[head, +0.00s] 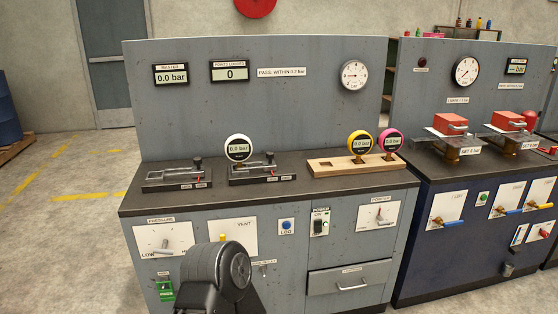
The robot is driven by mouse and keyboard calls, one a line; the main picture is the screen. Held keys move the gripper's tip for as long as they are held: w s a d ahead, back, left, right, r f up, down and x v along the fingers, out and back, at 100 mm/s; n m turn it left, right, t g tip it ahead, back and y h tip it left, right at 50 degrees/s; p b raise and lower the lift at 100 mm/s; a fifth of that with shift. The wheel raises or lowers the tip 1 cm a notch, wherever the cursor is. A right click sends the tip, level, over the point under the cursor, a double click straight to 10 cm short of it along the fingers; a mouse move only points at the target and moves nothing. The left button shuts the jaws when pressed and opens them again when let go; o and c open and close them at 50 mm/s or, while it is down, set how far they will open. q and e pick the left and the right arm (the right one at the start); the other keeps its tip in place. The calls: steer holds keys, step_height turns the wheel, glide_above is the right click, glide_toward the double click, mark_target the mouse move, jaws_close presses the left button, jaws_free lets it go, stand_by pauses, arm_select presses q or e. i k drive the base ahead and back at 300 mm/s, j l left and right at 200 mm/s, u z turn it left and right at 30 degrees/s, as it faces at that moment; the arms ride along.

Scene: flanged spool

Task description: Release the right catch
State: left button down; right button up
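Two dark metal clamp fixtures with rails sit on the black bench top. The left fixture (165,178) looks empty. The right fixture (250,172) has a white-rimmed round gauge (238,148) reading 0.0 bar standing at its left part. The right catch (282,162) is a dark upright knob at the right end of that fixture, beside a small red mark. The left fixture has a similar catch (198,164). Small labels below each catch are too small to read. One dark link of my arm shows at the bottom; neither gripper shows.
A wooden block (338,168) on the bench's right carries a yellow gauge (360,143) and a pink gauge (392,140). The front panel has a pressure lever (165,245), a blue button (287,225) and a drawer (350,280). A second bench (425,160) stands to the right.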

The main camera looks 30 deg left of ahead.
mark_target(270, 165)
steer(key=i+j, duration=0.15)
steer(key=i, duration=0.3)
steer(key=i+j, duration=0.15)
steer(key=i, duration=0.25)
steer(key=i+j, duration=0.15)
steer(key=i, duration=0.3)
